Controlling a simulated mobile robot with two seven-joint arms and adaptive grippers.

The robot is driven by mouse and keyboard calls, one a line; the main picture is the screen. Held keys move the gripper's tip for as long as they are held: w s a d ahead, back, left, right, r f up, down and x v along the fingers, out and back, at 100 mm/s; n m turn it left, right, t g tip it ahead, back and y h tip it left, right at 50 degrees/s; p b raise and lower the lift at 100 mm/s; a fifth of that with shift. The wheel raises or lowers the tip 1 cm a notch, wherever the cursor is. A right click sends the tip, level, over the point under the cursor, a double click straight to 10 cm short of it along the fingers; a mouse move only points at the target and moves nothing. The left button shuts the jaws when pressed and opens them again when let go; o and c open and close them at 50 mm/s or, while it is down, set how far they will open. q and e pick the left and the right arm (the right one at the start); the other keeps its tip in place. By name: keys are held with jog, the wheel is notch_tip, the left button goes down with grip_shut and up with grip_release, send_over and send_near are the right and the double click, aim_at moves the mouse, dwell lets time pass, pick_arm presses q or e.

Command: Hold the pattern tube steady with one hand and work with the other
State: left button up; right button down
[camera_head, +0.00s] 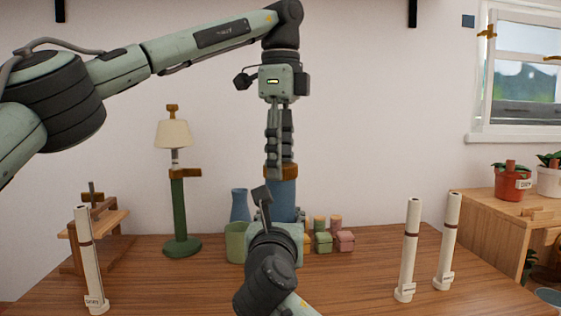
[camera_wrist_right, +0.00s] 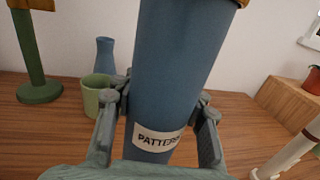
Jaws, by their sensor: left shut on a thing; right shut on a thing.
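The pattern tube (camera_head: 283,198) is a blue upright cylinder with a brown cap (camera_head: 290,171) on top, at the middle of the table. In the right wrist view the tube (camera_wrist_right: 180,70) fills the centre, slightly tilted in the picture, with a white label reading "PATTERN". My right gripper (camera_wrist_right: 160,108) is shut around the tube's lower part, a finger on each side. My left gripper (camera_head: 279,168) points straight down from above and is shut on the brown cap. The tube's base is hidden behind my right arm in the head view.
A blue vase (camera_head: 239,205) and a green cup (camera_head: 236,243) stand close left of the tube. Small coloured boxes (camera_head: 323,241) stand close right. A green-based lamp (camera_head: 180,215) and white tubes (camera_head: 408,250) stand farther out. The right-hand tabletop between boxes and white tubes is clear.

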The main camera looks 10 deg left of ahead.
pick_arm(q)
jog(key=shift+r, duration=0.9)
jog(key=shift+r, duration=0.1)
jog(key=shift+r, duration=1.9)
pick_arm(e)
jog(key=c, duration=0.8)
grip_release()
jog(key=s, duration=0.8)
jog(key=s+d, duration=0.1)
jog(key=s, duration=0.3)
